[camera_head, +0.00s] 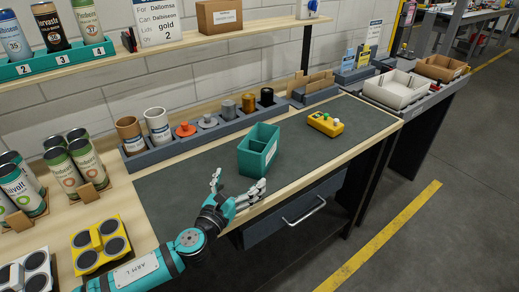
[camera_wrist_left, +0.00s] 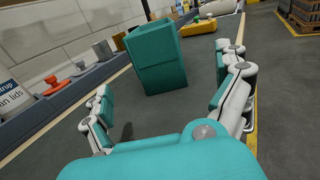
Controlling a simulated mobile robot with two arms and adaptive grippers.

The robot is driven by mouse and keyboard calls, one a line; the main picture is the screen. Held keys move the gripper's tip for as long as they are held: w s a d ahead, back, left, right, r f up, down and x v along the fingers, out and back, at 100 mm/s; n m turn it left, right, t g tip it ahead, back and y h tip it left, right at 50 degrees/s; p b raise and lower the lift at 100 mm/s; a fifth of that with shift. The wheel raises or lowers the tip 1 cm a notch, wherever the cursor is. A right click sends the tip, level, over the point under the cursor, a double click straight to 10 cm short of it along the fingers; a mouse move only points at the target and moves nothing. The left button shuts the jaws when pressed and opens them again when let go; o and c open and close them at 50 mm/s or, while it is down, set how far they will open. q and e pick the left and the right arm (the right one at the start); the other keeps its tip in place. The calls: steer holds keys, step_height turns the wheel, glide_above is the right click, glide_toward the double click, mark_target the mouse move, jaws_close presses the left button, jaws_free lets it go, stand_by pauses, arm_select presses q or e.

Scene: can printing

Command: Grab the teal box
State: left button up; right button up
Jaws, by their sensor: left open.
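The teal box (camera_head: 258,151) stands upright on the dark mat (camera_head: 180,193) near the middle of the workbench. In the left wrist view the teal box (camera_wrist_left: 157,58) stands ahead, beyond the fingertips. My left gripper (camera_head: 238,182) is open and empty, just in front of the box on its near-left side, and apart from it. In the left wrist view the left gripper (camera_wrist_left: 160,85) has its fingers spread wide. My right gripper is not in view.
A yellow control box (camera_head: 325,124) with buttons lies right of the teal box. A grey rack (camera_head: 190,140) of cans and lids runs along the back. Printed cans (camera_head: 80,160) and a yellow holder (camera_head: 100,243) stand at left. The mat around the box is clear.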

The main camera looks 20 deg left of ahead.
mark_target(251, 163)
arm_select(q)
steer(key=w, duration=0.4)
steer(key=shift+w+d, duration=0.1)
steer(key=shift+d, duration=0.05)
steer(key=w, duration=0.2)
steer(key=shift+w+d+f, duration=0.1)
steer(key=shift+w+d, duration=0.1)
steer(key=shift+w, duration=0.1)
steer(key=shift+w+p, duration=0.25)
steer(key=shift+p, duration=0.1)
steer(key=w, duration=0.4)
steer(key=shift+w+d+r, duration=0.1)
steer(key=shift+w+r, duration=0.1)
steer(key=shift+w, duration=0.2)
steer(key=shift+c, duration=0.5)
steer(key=c, duration=1)
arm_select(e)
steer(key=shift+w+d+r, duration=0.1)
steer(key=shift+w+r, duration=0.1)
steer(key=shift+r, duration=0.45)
